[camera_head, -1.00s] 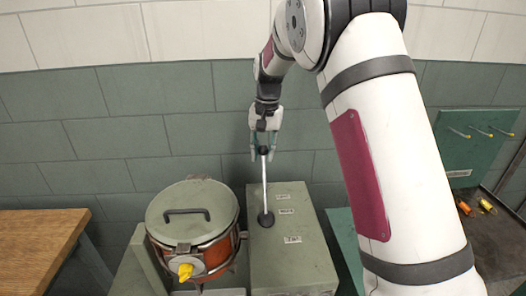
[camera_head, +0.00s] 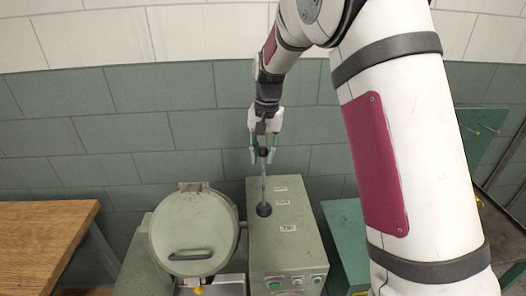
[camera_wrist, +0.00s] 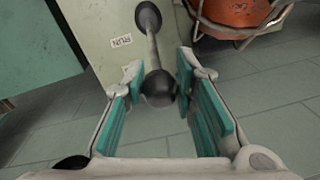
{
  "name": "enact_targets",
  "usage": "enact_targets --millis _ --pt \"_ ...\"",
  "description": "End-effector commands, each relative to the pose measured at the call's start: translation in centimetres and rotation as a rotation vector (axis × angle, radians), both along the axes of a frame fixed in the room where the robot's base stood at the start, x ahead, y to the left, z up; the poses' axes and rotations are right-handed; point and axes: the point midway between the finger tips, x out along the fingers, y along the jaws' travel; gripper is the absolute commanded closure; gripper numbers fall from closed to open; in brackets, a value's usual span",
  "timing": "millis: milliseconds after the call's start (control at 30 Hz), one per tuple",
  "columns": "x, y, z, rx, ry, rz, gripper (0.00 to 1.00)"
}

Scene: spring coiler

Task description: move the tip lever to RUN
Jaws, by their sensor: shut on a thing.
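The tip lever (camera_head: 264,185) is a thin grey rod with a black ball knob, rising from a black round base on top of a green-grey control box (camera_head: 315,250). It leans toward the back wall. My gripper (camera_head: 264,156) is shut on the knob from above. In the wrist view the black knob (camera_wrist: 159,88) sits between the teal finger pads. A RUN label (camera_wrist: 121,41) shows beside the lever's base there. In the head view several small labels line the box top, too small to read surely. The lidded pot (camera_head: 194,232) is tilted forward, lid facing me.
A wooden table (camera_head: 40,240) stands at the left. Green and red buttons (camera_head: 296,280) are on the box's front. A teal stand (camera_head: 345,235) is right of the box, partly behind my arm. A tiled wall (camera_head: 60,110) closes off the back.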

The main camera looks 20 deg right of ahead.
Motion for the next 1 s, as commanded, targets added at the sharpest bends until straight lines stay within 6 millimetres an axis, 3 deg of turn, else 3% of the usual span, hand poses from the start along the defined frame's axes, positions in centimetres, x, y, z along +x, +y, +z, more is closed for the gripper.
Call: enact_targets --millis 33,67,133,567,1000 --pt "-0.1 -0.1 -0.3 -0.001 0.006 -0.001 1.0" --pt "-0.1 -0.1 -0.3 -0.001 0.006 -0.001 0.7" --pt "-0.1 -0.1 -0.3 -0.001 0.006 -0.001 0.54" --pt "0.0 -0.1 0.7 -0.001 0.001 -0.001 0.54" --pt "-0.2 -0.7 8.8 -0.001 0.0 -0.001 0.54"
